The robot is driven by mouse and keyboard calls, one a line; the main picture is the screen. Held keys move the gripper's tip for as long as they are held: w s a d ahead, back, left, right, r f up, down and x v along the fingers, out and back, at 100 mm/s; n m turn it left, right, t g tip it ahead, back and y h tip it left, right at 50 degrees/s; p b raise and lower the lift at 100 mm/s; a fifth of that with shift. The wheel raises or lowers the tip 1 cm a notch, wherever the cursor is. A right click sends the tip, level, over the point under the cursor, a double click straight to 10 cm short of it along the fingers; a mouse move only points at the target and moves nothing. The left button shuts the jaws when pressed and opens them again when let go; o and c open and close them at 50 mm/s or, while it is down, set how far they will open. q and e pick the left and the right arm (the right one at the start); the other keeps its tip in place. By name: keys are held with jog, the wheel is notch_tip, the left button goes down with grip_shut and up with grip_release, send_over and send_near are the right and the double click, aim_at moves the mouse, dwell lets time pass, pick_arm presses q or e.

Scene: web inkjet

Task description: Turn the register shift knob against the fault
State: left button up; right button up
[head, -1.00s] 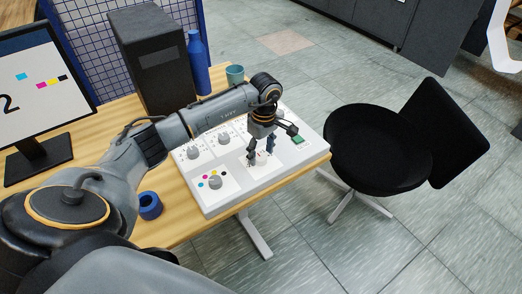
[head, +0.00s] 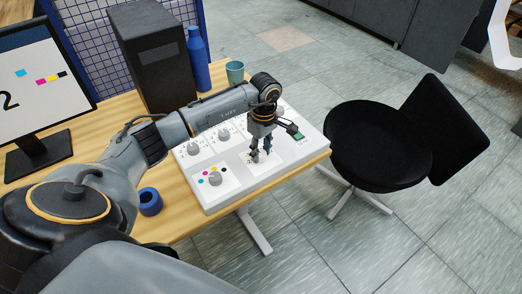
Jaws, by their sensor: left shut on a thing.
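The white control panel (head: 222,200) lies on the desk. My left gripper (head: 260,158) points down over its front right white plate, with its fingers shut on a small control there, apparently the register shift knob, mostly hidden by the fingers. Grey knobs stand at the back left (head: 193,149), back middle (head: 223,134) and front left (head: 214,179), the last beside coloured dots. Labels are too small to read. The monitor (head: 35,88) shows a black 2 and colour patches; the cyan one sits apart, up and left of the magenta, yellow and black row. My right gripper is not in view.
A green button (head: 298,136) is at the panel's right end. A dark computer tower (head: 155,60), blue bottle (head: 198,60) and teal cup (head: 235,72) stand behind. A blue ring (head: 150,202) lies on the desk (head: 105,165) at left. A black chair (head: 375,140) stands to the right.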

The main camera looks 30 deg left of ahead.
pick_arm(q)
jog(key=n+b, duration=0.2)
jog(key=n, duration=0.1)
jog(key=shift+f, duration=0.1)
jog(key=n+b, duration=0.2)
jog(key=n, duration=0.2)
jog(key=shift+a, duration=0.1)
jog(key=n+b, duration=0.1)
jog(key=n, duration=0.3)
jog(key=shift+h+b, duration=0.35)
jog(key=shift+h, duration=0.05)
jog(key=shift+n+t+b, duration=0.3)
jog(key=shift+n+b, duration=0.15)
jog(key=shift+n, duration=1.75)
jog(key=shift+r, duration=0.2)
jog(key=o, duration=1.2)
jog(key=shift+c, duration=0.2)
